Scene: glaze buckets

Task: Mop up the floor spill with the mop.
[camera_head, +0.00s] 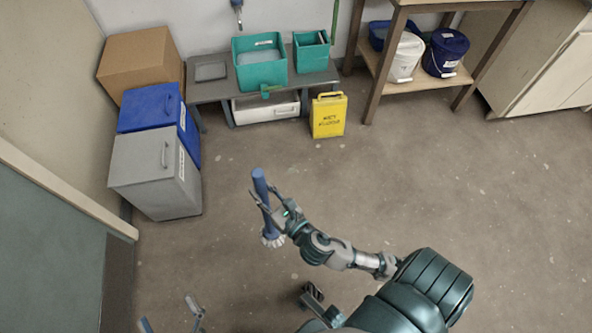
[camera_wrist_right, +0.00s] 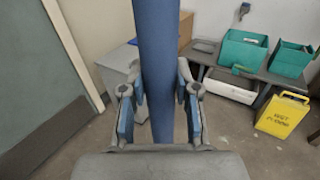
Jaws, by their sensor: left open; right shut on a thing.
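The mop (camera_head: 260,184) has a blue handle and a pale, stringy head (camera_head: 273,240). My right gripper (camera_head: 266,208) is shut around the handle, with the handle pointing up and the head below. I cannot tell whether the head touches the floor. In the right wrist view the blue handle (camera_wrist_right: 157,45) stands upright between the two fingers of my right gripper (camera_wrist_right: 158,95). My left gripper (camera_head: 172,318) is open and empty at the bottom left edge. I cannot make out a distinct spill on the brown floor (camera_head: 480,200).
A yellow wet-floor sign (camera_head: 328,116) stands before a low grey bench (camera_head: 215,90) with teal bins (camera_head: 260,70). A grey box (camera_head: 150,180), blue box (camera_head: 150,108) and cardboard box (camera_head: 140,62) line the left wall. A wooden shelf (camera_head: 385,65) holds buckets. The right floor is clear.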

